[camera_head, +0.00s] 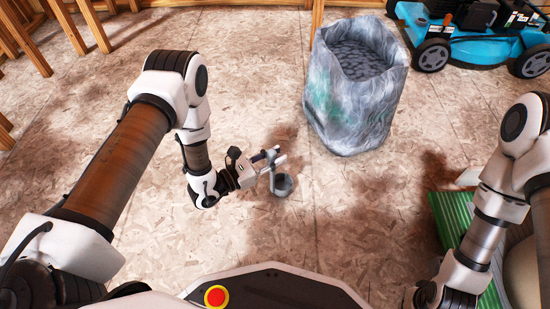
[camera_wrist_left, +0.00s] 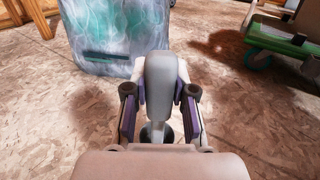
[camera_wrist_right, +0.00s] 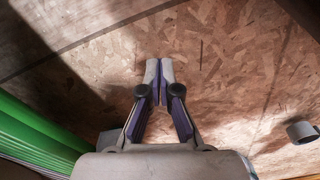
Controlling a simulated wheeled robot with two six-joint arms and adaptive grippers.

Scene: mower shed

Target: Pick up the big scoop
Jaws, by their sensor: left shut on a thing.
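In the head view, my left gripper (camera_head: 268,167) is shut on a grey scoop (camera_head: 282,186), whose round bowl hangs at the fingers. In the left wrist view, my left gripper (camera_wrist_left: 158,92) has its pads against both sides of the scoop's pale grey handle (camera_wrist_left: 159,75). Part of the dark bowl shows below the handle. I cannot tell how high the scoop is above the floor. In the right wrist view, my right gripper (camera_wrist_right: 160,75) has its fingertips together with nothing between them. A round grey piece (camera_wrist_right: 301,131) at that view's right edge may be the scoop's bowl.
A translucent sack (camera_head: 355,95) of dark grey pellets stands on the floor beyond my left gripper. A blue mower (camera_head: 480,40) is at the back right. A green ridged thing (camera_head: 450,215) lies by my right arm. Wooden legs (camera_head: 85,25) stand at the back left. The middle floor is clear.

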